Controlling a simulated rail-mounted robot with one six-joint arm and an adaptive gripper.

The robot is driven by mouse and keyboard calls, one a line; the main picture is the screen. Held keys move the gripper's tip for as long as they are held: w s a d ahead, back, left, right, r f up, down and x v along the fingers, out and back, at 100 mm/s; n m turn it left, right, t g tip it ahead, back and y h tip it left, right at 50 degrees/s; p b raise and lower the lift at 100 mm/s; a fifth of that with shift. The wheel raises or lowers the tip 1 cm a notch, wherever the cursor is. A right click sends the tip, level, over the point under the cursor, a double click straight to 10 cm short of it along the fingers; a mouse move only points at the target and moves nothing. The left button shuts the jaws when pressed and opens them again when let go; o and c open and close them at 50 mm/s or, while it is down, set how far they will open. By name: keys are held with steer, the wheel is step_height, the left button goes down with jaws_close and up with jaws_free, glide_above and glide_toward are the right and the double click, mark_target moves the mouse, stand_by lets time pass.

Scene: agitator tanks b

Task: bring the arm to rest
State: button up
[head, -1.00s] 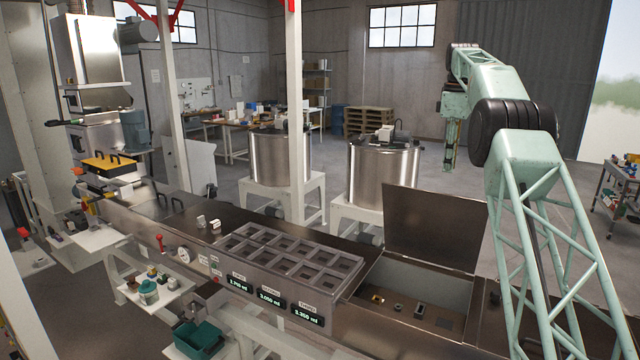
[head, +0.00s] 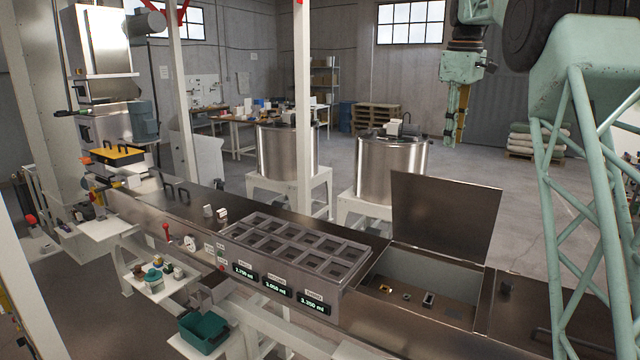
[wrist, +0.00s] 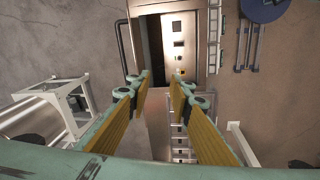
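My gripper (head: 456,138) hangs fingers down at the upper right of the head view, in the air above and behind the open lid of the bench. In the wrist view my gripper (wrist: 162,82) shows two yellow-padded fingers spread apart with nothing between them. The fingers touch nothing. The steel bench with its open compartment lies below, seen between and beyond the fingertips. My green lattice arm fills the right side of the head view.
The raised lid (head: 440,215) stands beside the open compartment. A grid tray (head: 300,246) sits on the bench. Two steel tanks (head: 287,152) (head: 392,168) stand on white frames behind. Stacked sacks (head: 535,142) lie on a pallet at the back right. Open floor surrounds them.

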steer(key=s+a+f+m+b, duration=0.2)
steer(key=s+a+b, duration=0.15)
steer(key=s, duration=0.75)
steer(key=s+a+f+m+t+b, duration=0.1)
steer(key=s+a+b, duration=0.3)
steer(key=s, duration=0.7)
steer(key=s+a+f+m+b, duration=0.2)
steer(key=s+a, duration=0.3)
steer(key=s, duration=0.6)
steer(key=s+a+f+m+b, duration=0.2)
steer(key=s+f+b, duration=0.1)
steer(key=s+f, duration=0.9)
steer(key=s+a+f+m+t+b, duration=0.1)
steer(key=s+a+f+m+b, duration=0.1)
steer(key=s+f, duration=1.1)
steer(key=s+a+b, duration=0.1)
steer(key=s+b, duration=0.1)
steer(key=s, duration=0.6)
steer(key=shift+a, duration=0.15)
steer(key=shift+s+d, duration=0.2)
steer(key=shift+d, duration=0.6)
